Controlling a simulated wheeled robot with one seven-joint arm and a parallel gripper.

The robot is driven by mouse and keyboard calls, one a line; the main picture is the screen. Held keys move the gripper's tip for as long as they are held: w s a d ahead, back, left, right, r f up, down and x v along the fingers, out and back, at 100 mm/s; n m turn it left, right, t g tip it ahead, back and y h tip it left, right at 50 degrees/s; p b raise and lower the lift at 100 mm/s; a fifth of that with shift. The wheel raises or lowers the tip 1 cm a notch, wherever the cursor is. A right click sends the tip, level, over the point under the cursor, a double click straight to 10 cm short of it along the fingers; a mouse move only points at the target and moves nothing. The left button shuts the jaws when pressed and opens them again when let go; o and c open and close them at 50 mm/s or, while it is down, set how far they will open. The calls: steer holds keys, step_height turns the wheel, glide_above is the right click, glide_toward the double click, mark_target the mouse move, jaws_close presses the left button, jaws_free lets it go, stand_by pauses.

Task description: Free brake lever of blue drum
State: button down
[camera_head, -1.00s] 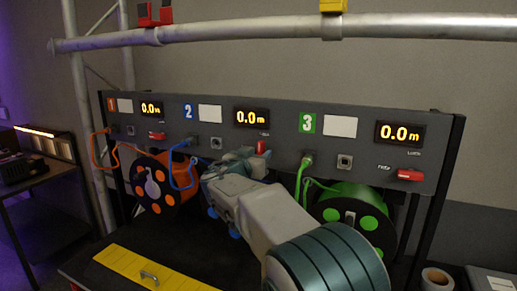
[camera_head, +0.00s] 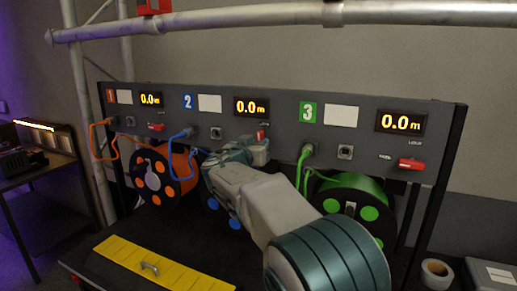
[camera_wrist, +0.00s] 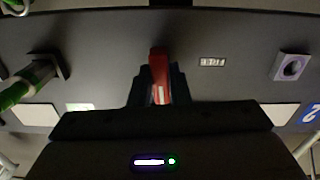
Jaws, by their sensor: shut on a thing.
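The red brake lever (camera_head: 262,134) of the blue drum is on the grey panel, below and right of the display for number 2. The blue drum (camera_head: 236,223) is mostly hidden behind my arm, with only blue spots showing. My gripper (camera_wrist: 160,88) is shut on the lever, which appears in the wrist view as a red bar (camera_wrist: 158,66) between the two dark fingers. In the head view my gripper (camera_head: 258,147) is at the panel and covers part of the lever.
An orange drum (camera_head: 153,176) is left and a green drum (camera_head: 349,190) right, each with a red lever above. A blue cable (camera_head: 178,159) and a green cable (camera_head: 300,176) hang close to my arm. A yellow strip (camera_head: 165,268) lies in front.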

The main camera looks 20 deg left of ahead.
steer(key=n+b, duration=0.6)
steer(key=n, duration=1.1)
steer(key=shift+f+b, duration=0.1)
steer(key=shift+b, duration=0.2)
stand_by(0.4)
steer(key=c, duration=1.4)
jaws_free()
steer(key=shift+o, duration=0.2)
steer(key=shift+a, duration=0.1)
